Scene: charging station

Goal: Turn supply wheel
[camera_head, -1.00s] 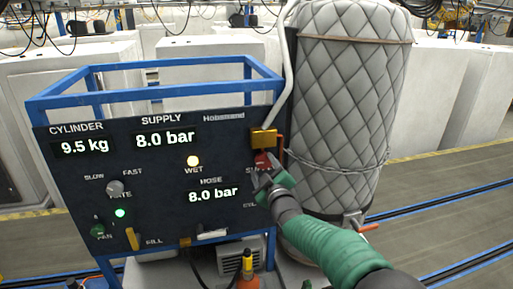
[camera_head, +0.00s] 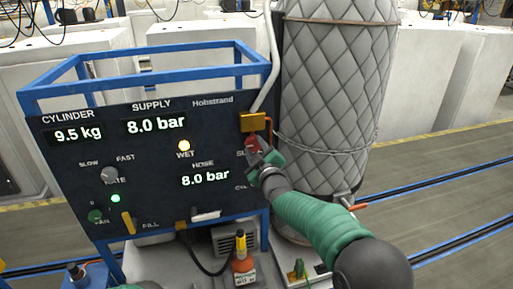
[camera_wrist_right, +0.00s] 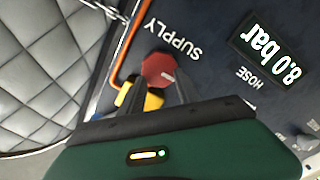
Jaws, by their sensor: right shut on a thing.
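The red supply wheel (camera_head: 251,143) sits at the right edge of the dark panel (camera_head: 140,200), below a yellow block. In the right wrist view the wheel (camera_wrist_right: 158,69) is a red octagonal knob beside the word SUPPLY. My right gripper (camera_head: 257,153) is at the wheel, and its two fingers (camera_wrist_right: 158,88) are shut on it from either side. The gripper partly hides the wheel and its label in the head view. The supply display (camera_head: 156,126) reads 8.0 bar.
A tall quilted grey tank (camera_head: 325,95) with a chain stands close to the right of the panel. A blue frame (camera_head: 150,55) surrounds the panel top. A hose display (camera_head: 205,178) reads 8.0 bar. Floor at right is open.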

